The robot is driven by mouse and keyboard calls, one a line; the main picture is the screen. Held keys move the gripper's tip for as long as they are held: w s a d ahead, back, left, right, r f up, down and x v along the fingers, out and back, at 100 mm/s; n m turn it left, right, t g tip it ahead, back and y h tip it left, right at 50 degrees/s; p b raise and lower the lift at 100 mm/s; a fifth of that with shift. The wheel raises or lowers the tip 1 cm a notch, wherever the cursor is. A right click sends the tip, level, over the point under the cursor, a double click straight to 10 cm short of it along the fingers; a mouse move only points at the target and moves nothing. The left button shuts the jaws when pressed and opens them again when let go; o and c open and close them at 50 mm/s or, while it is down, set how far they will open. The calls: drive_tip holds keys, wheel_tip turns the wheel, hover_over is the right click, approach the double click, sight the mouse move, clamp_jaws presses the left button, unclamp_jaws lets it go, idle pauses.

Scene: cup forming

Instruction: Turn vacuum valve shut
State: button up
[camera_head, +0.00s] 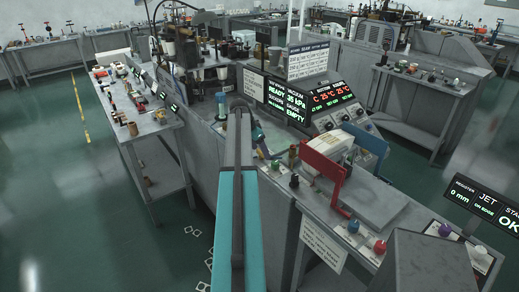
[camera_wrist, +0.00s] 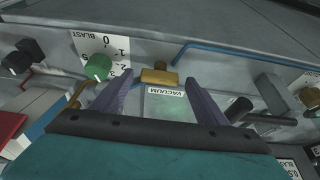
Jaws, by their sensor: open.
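The vacuum valve shows in the wrist view as a brass-coloured handle (camera_wrist: 158,77) on a grey panel, above a plate with an upside-down VACUUM label (camera_wrist: 166,92). My gripper (camera_wrist: 159,86) is open. Its two purple-grey fingers lie to the left and right of the brass handle, with a gap on each side. I cannot tell how deep the fingertips reach. The vacuum display (camera_head: 283,99) there reads READY, 35 kPa.
A green knob (camera_wrist: 98,67) on a BLAST scale sits left of the left finger, with a black knob (camera_wrist: 18,62) farther left. A dark cylinder (camera_wrist: 238,108) is close to the right finger. In the head view, a red panel (camera_head: 325,160) stands on the bench right of my arm.

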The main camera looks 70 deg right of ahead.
drive_tip(key=shift+f, duration=0.1)
drive_tip(key=shift+c, duration=0.4)
drive_tip(key=c, duration=1)
drive_tip(key=shift+s+n+b, duration=0.1)
drive_tip(key=shift+n+b, duration=0.4)
drive_tip(key=shift+n+t+h+b, duration=0.3)
drive_tip(key=shift+n+t+b, duration=0.5)
drive_tip(key=shift+n, duration=0.4)
drive_tip(key=n+t+b, duration=0.1)
drive_tip(key=n, duration=0.1)
drive_tip(key=n+b, duration=0.1)
drive_tip(key=n, duration=0.2)
drive_tip(key=shift+s+t, duration=0.2)
drive_tip(key=shift+t, duration=0.2)
drive_tip(key=n+t+b, duration=0.1)
drive_tip(key=n, duration=0.1)
drive_tip(key=n+b, duration=0.1)
drive_tip(key=n, duration=0.1)
drive_tip(key=shift+s+d+n+t, duration=0.1)
drive_tip(key=shift+d+n+t, duration=0.05)
drive_tip(key=shift+n+t, duration=0.25)
drive_tip(key=n+y, duration=0.1)
drive_tip(key=n, duration=0.1)
drive_tip(key=n+t+b, duration=0.1)
drive_tip(key=n, duration=0.1)
drive_tip(key=shift+d+n+y, duration=0.1)
drive_tip(key=shift+n+y, duration=0.2)
drive_tip(key=shift+y, duration=0.1)
